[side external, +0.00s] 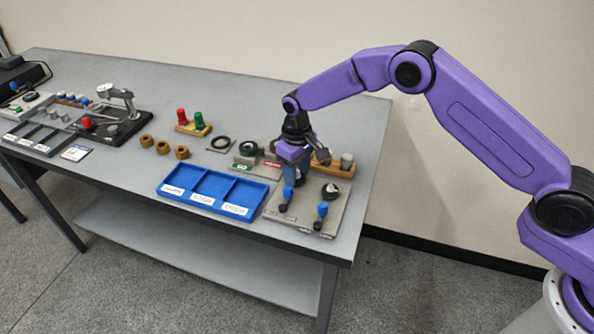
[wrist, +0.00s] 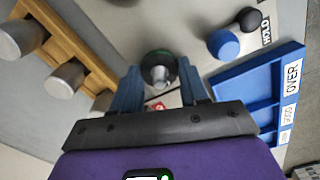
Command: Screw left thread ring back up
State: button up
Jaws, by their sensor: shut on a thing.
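In the wrist view, a dark ring with a greenish edge (wrist: 157,54) sits between the two blue fingers of my gripper (wrist: 159,72). A grey metal end shows in the ring's middle. The fingers are shut on the ring from both sides. In the side view, my gripper (side external: 291,172) points down over the gauge area. It hides the held ring there, so I cannot tell the ring's height or thread engagement. A black ring (side external: 248,148) stands behind a green label, left of my gripper. A red label (side external: 272,163) is beside it.
The blue three-part tray (side external: 176,191) is in front. A grey board (side external: 306,217) with blue-and-black gauges (side external: 322,210) lies close to my gripper's right. A wooden rack with grey cylinders (wrist: 67,78) is at left in the wrist view. Brass rings (side external: 163,147) lie farther left.

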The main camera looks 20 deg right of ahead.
jog(key=n, duration=0.7)
jog(key=shift+s+f, duration=0.1)
jog(key=shift+f, duration=0.1)
jog(key=n, duration=0.6)
jog(key=shift+s, duration=0.1)
jog(key=shift+d+n, duration=0.1)
jog(key=shift+n, duration=0.3)
jog(key=o, duration=1.1)
jog(key=shift+r, duration=0.1)
jog(key=shift+r, duration=0.6)
notch_tip(320, 180, up, 16)
jog(key=shift+r, duration=0.1)
